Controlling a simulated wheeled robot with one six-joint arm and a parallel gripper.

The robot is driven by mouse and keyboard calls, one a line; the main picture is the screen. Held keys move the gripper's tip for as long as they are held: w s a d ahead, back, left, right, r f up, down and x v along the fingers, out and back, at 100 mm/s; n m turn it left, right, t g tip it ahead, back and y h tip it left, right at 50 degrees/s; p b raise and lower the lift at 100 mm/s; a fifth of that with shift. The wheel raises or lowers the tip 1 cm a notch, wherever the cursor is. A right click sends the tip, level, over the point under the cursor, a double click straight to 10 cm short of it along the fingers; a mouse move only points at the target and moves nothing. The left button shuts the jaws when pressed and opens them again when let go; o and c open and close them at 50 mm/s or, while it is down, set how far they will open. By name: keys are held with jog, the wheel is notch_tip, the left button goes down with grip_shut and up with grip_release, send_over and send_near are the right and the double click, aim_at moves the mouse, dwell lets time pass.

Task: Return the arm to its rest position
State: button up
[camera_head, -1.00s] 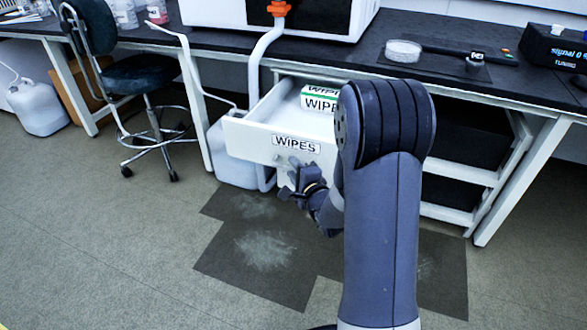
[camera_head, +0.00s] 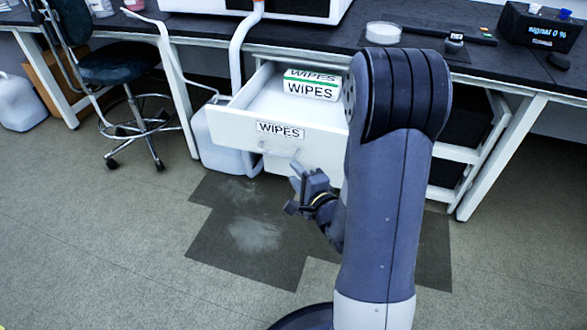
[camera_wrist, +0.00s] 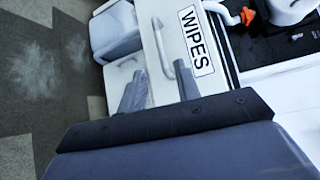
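My arm (camera_head: 390,190) is bent at the elbow in front of the open drawer. My gripper (camera_head: 293,187) hangs in front of and a little below the handle of the drawer front. In the wrist view its two fingers (camera_wrist: 160,88) stand apart with nothing between them, so the gripper is open and empty. The white drawer (camera_head: 225,122) is pulled out and labelled WIPES. Its handle (camera_wrist: 162,48) lies just beyond the fingertips in the wrist view, apart from them.
Inside the drawer lies a WIPES box (camera_head: 312,87). The dark bench top (camera_head: 480,65) runs above, with a white dish (camera_head: 383,34) and a signal display box (camera_head: 540,28). A stool (camera_head: 120,70) stands at the left. The floor in front (camera_head: 110,240) is clear.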

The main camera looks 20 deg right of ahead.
aim_at(280, 156)
jog(key=b+x, duration=0.2)
jog(key=x, duration=0.9)
jog(key=shift+w+d, duration=0.2)
jog(key=shift+d, duration=0.05)
